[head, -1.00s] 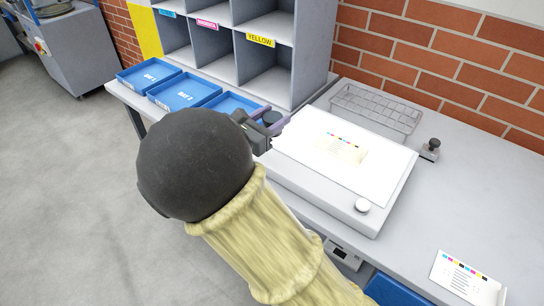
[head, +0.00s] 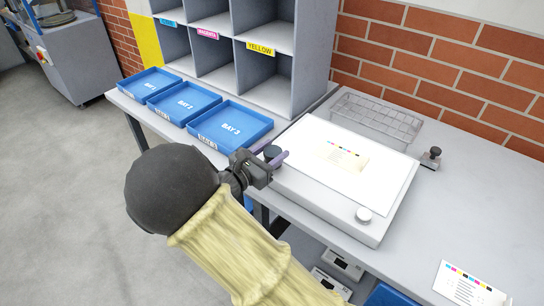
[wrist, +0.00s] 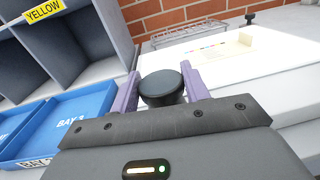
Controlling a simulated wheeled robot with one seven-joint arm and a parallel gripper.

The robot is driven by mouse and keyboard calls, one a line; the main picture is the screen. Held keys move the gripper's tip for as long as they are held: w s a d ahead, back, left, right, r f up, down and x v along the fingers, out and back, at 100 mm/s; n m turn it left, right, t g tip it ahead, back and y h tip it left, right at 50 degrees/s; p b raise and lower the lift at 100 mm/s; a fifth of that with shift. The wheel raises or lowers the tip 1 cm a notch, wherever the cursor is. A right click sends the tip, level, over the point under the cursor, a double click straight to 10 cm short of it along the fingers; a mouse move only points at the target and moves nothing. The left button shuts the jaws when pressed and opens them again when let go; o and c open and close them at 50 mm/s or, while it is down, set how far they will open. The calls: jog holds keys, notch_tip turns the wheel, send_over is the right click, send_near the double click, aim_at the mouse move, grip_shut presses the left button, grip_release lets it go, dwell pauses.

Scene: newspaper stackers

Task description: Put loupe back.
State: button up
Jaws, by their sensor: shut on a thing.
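My gripper (head: 271,157) is shut on the loupe, a short dark cylinder (head: 273,151). In the wrist view the loupe (wrist: 162,88) sits upright between the two purple fingers. In the head view it is at the left edge of the light table (head: 318,205), a white-topped box on the bench. I cannot tell whether the loupe touches anything below. A printed sheet with colour patches (head: 343,155) lies on the light table.
Blue tray bay 3 (head: 230,127) and two more blue trays stand left, before grey shelving (head: 312,60). A wire basket (head: 376,122) and a dark-knobbed block (head: 431,158) stand behind and right of the light table. A colour card (head: 468,288) lies front right.

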jog(key=shift+f, duration=0.85)
jog(key=o, duration=1.1)
jog(key=shift+s+a, duration=0.15)
jog(key=v, duration=1.1)
jog(key=shift+s+a, duration=0.2)
jog(key=shift+a, duration=0.1)
